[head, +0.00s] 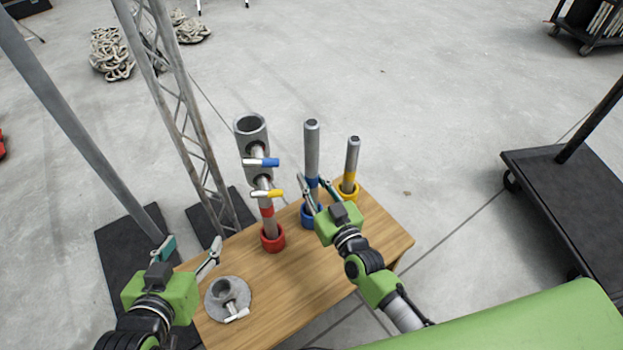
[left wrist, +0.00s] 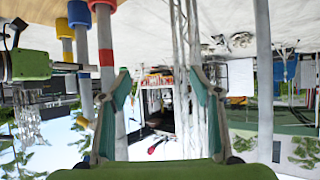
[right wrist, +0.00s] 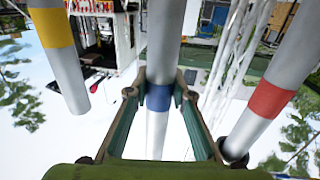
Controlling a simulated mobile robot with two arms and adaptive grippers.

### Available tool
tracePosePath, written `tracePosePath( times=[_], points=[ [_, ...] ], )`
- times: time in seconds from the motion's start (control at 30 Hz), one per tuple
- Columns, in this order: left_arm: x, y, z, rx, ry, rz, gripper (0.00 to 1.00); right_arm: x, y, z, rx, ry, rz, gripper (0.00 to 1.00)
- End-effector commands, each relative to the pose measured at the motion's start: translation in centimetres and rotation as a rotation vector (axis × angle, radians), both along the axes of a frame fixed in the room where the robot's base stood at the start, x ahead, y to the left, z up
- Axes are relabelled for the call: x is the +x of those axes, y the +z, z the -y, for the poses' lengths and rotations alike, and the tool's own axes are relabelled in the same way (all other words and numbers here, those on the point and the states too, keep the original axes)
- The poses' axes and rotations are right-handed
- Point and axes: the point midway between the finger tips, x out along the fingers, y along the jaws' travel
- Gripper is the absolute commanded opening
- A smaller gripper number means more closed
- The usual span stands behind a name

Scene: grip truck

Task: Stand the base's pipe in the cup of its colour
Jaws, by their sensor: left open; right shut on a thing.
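A pipe with a blue band (head: 312,145) stands upright over the blue cup (head: 309,219); its lower end appears inside the cup, but I cannot tell how deep. My right gripper (head: 314,182) is shut on this pipe at the blue band (right wrist: 159,98). The red-banded pipe (head: 267,212) stands in the red cup (head: 272,242) and carries stacked grey fittings with blue and yellow handles. The yellow-banded pipe (head: 352,156) stands in the yellow cup (head: 348,196). The round grey base (head: 213,308) with a white handle lies at the table's left. My left gripper (head: 192,247) is open and empty near it.
The wooden table (head: 375,247) is bare at its front right. Metal truss and poles (head: 170,95) rise behind its left side. A dark cart (head: 575,190) stands on the floor at right, and chain piles (head: 110,55) lie at the back left.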

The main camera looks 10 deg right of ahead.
Motion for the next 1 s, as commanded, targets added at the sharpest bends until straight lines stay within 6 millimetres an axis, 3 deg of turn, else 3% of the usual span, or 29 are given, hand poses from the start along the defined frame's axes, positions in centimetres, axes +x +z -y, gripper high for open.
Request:
tracePosePath(
  times=[1.0],
  points=[
    [2.4, 3.6, 0.9, -0.038, -0.010, 0.180, 0.58, 0.1, -0.9, 0.0, 0.001, 0.000, 0.003, 0.00]
  ],
)
